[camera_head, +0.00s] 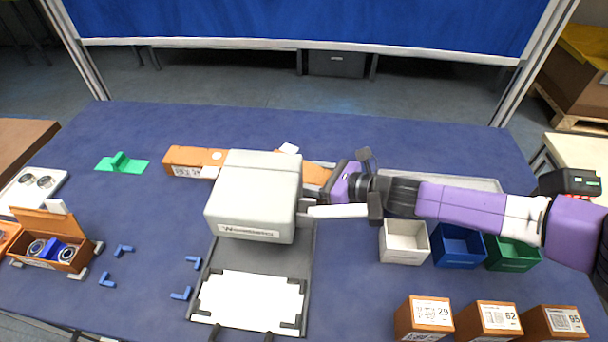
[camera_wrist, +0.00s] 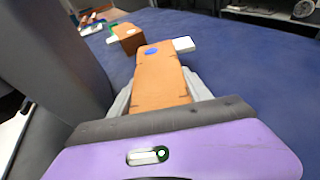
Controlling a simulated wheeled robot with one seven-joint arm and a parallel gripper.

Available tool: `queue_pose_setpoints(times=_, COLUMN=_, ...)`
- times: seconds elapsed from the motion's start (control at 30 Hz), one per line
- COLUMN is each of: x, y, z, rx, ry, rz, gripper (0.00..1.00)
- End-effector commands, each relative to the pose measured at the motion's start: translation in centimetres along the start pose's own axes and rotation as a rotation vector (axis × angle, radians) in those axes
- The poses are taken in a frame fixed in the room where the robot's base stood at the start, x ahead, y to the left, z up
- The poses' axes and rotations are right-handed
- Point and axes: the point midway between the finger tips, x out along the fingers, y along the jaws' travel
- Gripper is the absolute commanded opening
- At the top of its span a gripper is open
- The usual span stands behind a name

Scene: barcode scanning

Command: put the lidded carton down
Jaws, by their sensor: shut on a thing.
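My gripper (camera_head: 325,193) reaches in from the right, behind the grey scanner housing. In the wrist view its fingers (camera_wrist: 160,96) are shut on an orange carton (camera_wrist: 160,72), one on each side. This carton, which I take as the lidded carton, has a blue round mark on top. A white piece (camera_wrist: 184,44) shows beside its far end. In the head view only a small part of the held carton (camera_head: 316,174) shows; the housing hides the rest. I cannot tell whether it touches the table.
The scanner housing (camera_head: 255,190) stands over a grey platform with a white sheet (camera_head: 248,300). Another orange carton (camera_head: 194,161) lies left of it, near a green bracket (camera_head: 122,163). White, blue and green bins (camera_head: 404,242) stand right. Numbered cartons (camera_head: 424,317) stand front right.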

Motion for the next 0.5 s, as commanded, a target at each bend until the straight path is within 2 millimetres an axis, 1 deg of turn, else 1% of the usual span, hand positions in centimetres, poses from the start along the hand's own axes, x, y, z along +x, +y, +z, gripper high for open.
queue_pose_setpoints(times=0.13, x=0.06, y=-0.02, z=-0.15, rx=-0.001, ry=-0.001, rz=0.000, gripper=0.00)
queue_pose_setpoints(times=0.17, x=0.04, y=-0.01, z=-0.14, rx=-0.001, ry=0.000, rz=0.000, gripper=0.60)
queue_pose_setpoints(times=0.2, x=0.02, y=-0.01, z=-0.10, rx=-0.001, ry=0.000, rz=0.000, gripper=0.68)
queue_pose_setpoints(times=0.23, x=0.02, y=-0.01, z=-0.09, rx=-0.001, ry=0.000, rz=0.000, gripper=0.74)
queue_pose_setpoints(times=0.27, x=0.02, y=-0.01, z=-0.10, rx=-0.001, ry=0.000, rz=0.000, gripper=0.78)
queue_pose_setpoints(times=0.5, x=0.02, y=-0.01, z=-0.08, rx=0.000, ry=0.000, rz=0.000, gripper=0.78)
